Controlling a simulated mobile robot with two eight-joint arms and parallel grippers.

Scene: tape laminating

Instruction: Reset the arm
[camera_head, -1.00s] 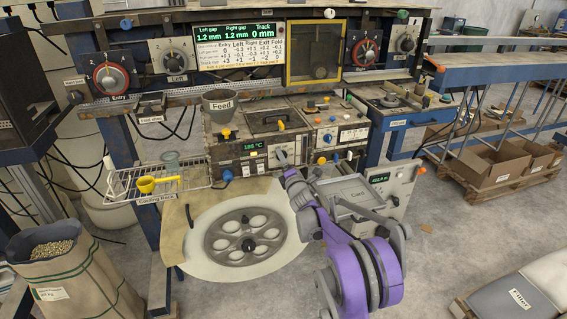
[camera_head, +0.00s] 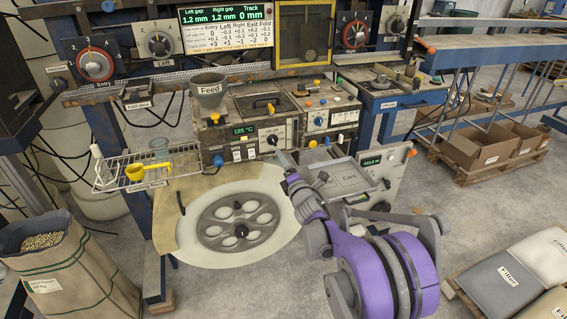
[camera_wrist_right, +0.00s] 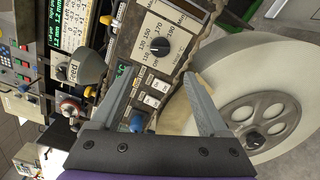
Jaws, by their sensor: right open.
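My right arm comes in from the lower right of the head view, with its purple links. My right gripper (camera_head: 281,160) is by the front of the heater unit. In the right wrist view the gripper (camera_wrist_right: 160,82) is open, with two grey fingers apart and nothing held between them. The unit's temperature dial (camera_wrist_right: 157,52) is just beyond the fingertips in that view; whether they touch the unit cannot be told. My left gripper is not in view.
A round disc with holes (camera_head: 205,237) lies in front of the unit. A grey feed cup (camera_head: 209,92) stands on the bench. A sack (camera_head: 75,275) and open boxes (camera_head: 478,152) stand on the floor.

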